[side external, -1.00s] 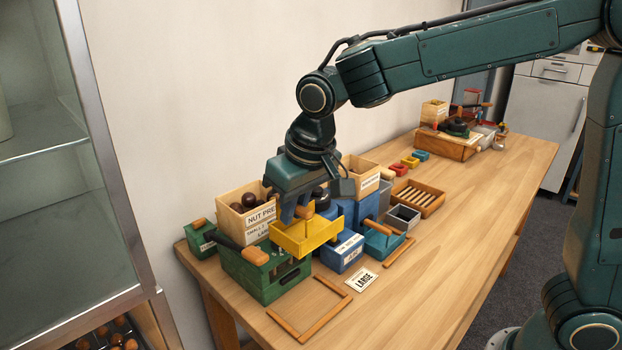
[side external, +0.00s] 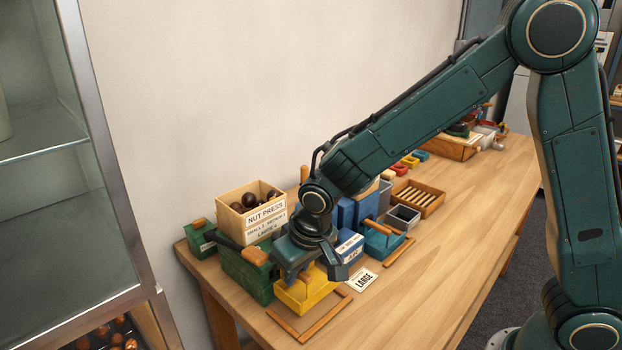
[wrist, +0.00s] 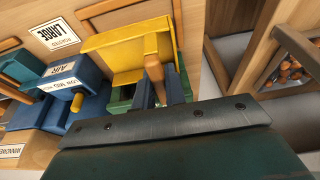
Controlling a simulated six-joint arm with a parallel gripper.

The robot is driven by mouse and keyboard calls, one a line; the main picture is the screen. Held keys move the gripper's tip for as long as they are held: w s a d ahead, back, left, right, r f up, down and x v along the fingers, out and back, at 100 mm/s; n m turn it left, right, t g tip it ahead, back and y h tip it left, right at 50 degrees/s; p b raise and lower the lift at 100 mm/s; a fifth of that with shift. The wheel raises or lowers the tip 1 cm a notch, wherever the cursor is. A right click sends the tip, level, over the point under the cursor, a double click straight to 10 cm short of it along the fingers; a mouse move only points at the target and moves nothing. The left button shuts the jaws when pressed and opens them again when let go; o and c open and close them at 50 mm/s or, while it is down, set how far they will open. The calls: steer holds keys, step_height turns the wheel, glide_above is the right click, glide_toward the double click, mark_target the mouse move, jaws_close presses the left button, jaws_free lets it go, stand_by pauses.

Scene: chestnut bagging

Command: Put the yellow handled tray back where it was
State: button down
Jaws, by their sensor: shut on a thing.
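The yellow tray (side external: 313,292) is in front of the green box, over the back part of the wooden corner strips on the table. Whether its base touches the table I cannot tell. My gripper (side external: 304,277) is above it and shut on its upright wooden handle. In the wrist view the yellow tray (wrist: 112,46) lies beyond my gripper (wrist: 158,82), whose two fingers are either side of the wooden handle (wrist: 152,55). The wooden strips (side external: 318,326) show in front of and beside the tray; the rest is hidden.
The green box (side external: 240,275) stands close to the tray's left, with the nut press hopper (side external: 248,222) behind. The blue air box (side external: 350,248) and a LARGE card (side external: 361,280) are at its right. Table front right is clear.

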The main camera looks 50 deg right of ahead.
mark_target(294, 295)
steer(key=shift+f, duration=2.15)
steer(key=c, duration=1.5)
jaws_free()
steer(key=shift+f, duration=0.1)
steer(key=shift+o, duration=0.2)
steer(key=v, duration=1.2)
